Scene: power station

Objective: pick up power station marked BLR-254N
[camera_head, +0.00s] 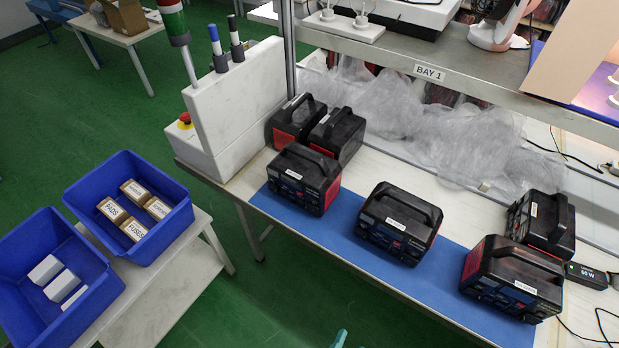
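Several black power stations with red side panels and top handles stand on the bench. Two are at the back left: one power station (290,128) and another (340,138) close beside it. A front-left power station (303,180), a middle power station (398,224) and a front-right power station (510,280) stand on the blue mat (340,232). A back-right power station (545,222) is behind the front-right one. Their white labels are too small to read, so I cannot tell which is BLR-254N. A small teal tip at the bottom edge may be my gripper (340,339); the rest is out of frame.
A shelf marked BAY 1 (500,88) overhangs the bench's back, with clear plastic wrap (440,130) below. A white box with a beacon (240,100) stands left. Blue bins (165,240) sit on a low table. A charger (586,275) and cables lie at right.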

